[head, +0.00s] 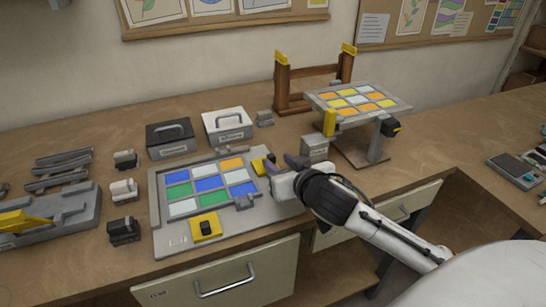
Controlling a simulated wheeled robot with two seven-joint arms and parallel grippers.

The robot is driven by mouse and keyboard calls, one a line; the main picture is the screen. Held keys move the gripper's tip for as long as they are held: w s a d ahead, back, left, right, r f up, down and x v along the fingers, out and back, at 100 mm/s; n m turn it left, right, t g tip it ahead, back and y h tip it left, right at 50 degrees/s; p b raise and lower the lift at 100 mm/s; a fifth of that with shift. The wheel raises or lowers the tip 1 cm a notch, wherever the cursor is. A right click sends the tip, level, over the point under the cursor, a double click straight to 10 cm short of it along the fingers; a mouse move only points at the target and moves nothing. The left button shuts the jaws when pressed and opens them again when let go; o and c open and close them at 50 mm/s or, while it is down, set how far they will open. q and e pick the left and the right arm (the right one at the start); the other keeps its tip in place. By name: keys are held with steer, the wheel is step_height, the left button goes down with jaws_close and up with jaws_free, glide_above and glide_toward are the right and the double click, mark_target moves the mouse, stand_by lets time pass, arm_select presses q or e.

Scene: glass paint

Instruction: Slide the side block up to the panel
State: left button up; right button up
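The panel (209,184) of blue, green, white and orange squares lies flat in a grey tray-like fixture (158,238). A yellow block (259,167) with a dark part sits at the fixture's right side, close to the panel's right edge; whether it touches the panel is too small to tell. Another yellow block (206,227) with a black knob sits below the panel's near edge. A small grey block (243,202) is at the panel's near right corner. My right gripper (281,164) is just right of the side block, its dark fingers apart and seemingly empty. My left gripper is out of view.
A stand holds a tilted panel (358,102) at the right, behind my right arm, with a grey box (315,147) beside it. Black (170,139) and white (227,125) boxes stand behind the fixture.

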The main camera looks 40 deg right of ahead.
mark_target(273, 158)
steer(key=shift+x, duration=2.05)
jaws_close()
